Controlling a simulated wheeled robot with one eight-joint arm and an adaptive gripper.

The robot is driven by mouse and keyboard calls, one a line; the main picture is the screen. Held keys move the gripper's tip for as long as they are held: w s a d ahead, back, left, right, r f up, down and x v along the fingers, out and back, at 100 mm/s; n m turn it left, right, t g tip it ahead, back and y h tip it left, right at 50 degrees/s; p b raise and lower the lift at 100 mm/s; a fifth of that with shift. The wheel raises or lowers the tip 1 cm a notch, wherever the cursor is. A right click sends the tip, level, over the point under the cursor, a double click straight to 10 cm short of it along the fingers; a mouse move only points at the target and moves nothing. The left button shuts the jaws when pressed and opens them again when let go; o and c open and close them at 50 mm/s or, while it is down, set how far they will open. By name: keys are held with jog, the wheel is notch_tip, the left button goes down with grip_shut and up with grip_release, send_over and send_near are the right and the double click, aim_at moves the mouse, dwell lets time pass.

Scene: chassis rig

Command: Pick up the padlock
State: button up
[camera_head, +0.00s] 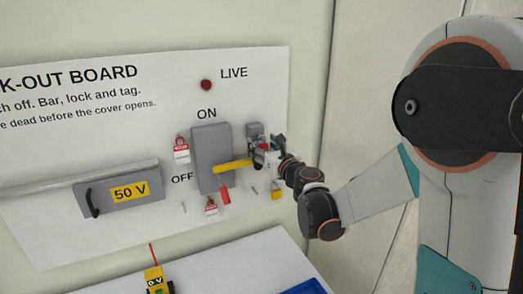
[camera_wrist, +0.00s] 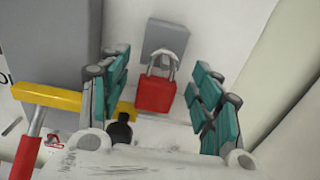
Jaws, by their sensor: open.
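The red padlock (camera_wrist: 155,94) has a silver shackle and hangs upright in front of a grey block (camera_wrist: 166,40) in the wrist view. My gripper (camera_wrist: 160,70) is open, with one teal finger on each side of the padlock. A gap shows between each finger and the padlock. In the head view my gripper (camera_head: 272,154) is at the board, right of the yellow lever (camera_head: 232,165). It mostly covers the padlock there; only a little red shows beside the fingers. The grey block (camera_head: 254,130) shows just above my gripper.
The lever sticks out of a grey switch box (camera_head: 209,140) and passes close to my left finger in the wrist view. Red-and-white tags (camera_head: 181,152) and a yellow padlock (camera_head: 277,193) hang nearby. A grey 50 V cover (camera_head: 120,194) is at left. A yellow meter (camera_head: 155,280) stands below.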

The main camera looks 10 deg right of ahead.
jog(key=c, duration=1.2)
jog(key=shift+r, duration=0.15)
